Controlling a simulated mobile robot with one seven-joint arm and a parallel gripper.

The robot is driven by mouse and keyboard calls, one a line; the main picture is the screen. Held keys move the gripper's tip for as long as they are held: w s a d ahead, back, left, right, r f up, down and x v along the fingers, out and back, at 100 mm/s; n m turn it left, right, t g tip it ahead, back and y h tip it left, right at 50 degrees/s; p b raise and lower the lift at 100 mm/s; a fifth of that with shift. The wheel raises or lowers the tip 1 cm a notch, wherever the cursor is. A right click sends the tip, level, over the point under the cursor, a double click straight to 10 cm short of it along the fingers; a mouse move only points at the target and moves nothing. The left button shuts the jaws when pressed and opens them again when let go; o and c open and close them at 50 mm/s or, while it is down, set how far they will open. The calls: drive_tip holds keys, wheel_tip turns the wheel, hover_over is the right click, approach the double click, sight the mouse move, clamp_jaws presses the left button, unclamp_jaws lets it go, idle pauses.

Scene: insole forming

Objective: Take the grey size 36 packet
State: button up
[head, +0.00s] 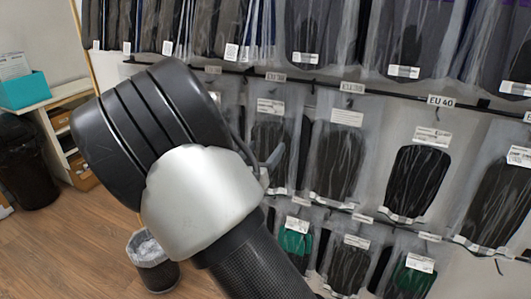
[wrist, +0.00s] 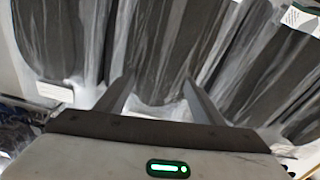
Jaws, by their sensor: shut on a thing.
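My gripper (head: 270,160) is at the wall rack in the head view, mostly hidden behind my own arm. In the wrist view my gripper (wrist: 160,92) has its two fingers on the clear plastic of a packet (wrist: 170,50) holding a dark grey insole. The jaws are shut on this packet, with its clear lower edge showing between the fingers. Its size label is not readable, so I cannot confirm size 36 from these frames. In the head view my arm hides this part of the rack.
Similar packets hang close on both sides, including a dark one (head: 338,160) and a black one (head: 415,180). A rail with size tags, such as the EU 40 tag (head: 441,101), runs above them. Green packets (head: 411,277) hang lower. A bin (head: 152,262) stands on the floor.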

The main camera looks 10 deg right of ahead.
drive_tip(key=shift+r+p, duration=0.4)
drive_tip(key=shift+r, duration=0.45)
drive_tip(key=p+v, duration=0.3)
drive_tip(key=v, duration=1.5)
drive_tip(key=shift+s+f, duration=0.1)
